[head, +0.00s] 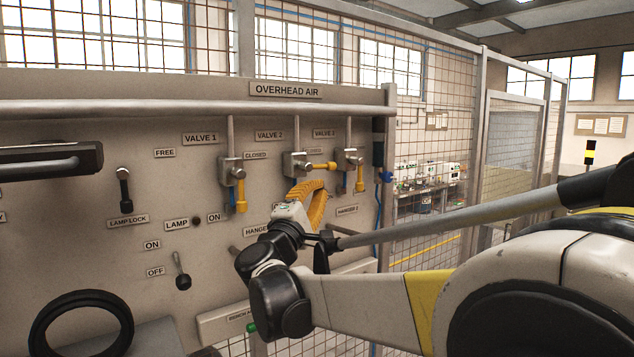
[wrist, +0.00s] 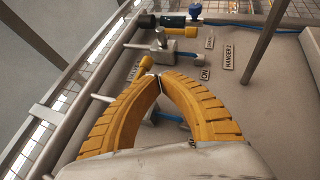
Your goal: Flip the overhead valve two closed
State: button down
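Valve 2 (head: 296,165) hangs under the overhead pipe. Its yellow handle (head: 322,166) lies level, pointing right, just below the CLOSED label (head: 314,151). My gripper (head: 316,188) is just below this handle in the head view, with its yellow fingers curved together. In the wrist view my gripper (wrist: 158,80) has its fingertips together, and they appear empty. The yellow end of valve 2's handle (wrist: 140,68) shows just beside the tips; I cannot tell whether they touch. The fingers hide most of valve 2's body there.
Valve 1 (head: 231,172) at left and valve 3 (head: 348,160) at right have yellow handles pointing down. Valve 3 (wrist: 165,50) is close beyond my fingertips in the wrist view. The overhead pipe (head: 190,107) runs above. A lamp lock lever (head: 124,190) is at left.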

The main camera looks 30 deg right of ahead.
jog(key=v, duration=0.7)
jog(key=shift+a, duration=0.35)
jog(key=shift+s+f, duration=0.1)
jog(key=s+f+m+g+y, duration=0.45)
jog(key=s+f+y, duration=0.5)
jog(key=f, duration=0.65)
jog(key=s+a+f+m+y, duration=0.2)
jog(key=s+a+f+y, duration=0.2)
jog(key=s+a+f, duration=0.3)
jog(key=s+a+f+m+y, duration=0.3)
jog(key=s+a+f+y, duration=0.3)
jog(key=a, duration=0.4)
notch_tip(320, 180, down, 26)
jog(key=w+h+b, duration=0.1)
jog(key=b, duration=2.5)
jog(key=shift+d+f+g, duration=0.15)
jog(key=shift+f+g, duration=0.1)
jog(key=shift+g, duration=0.1)
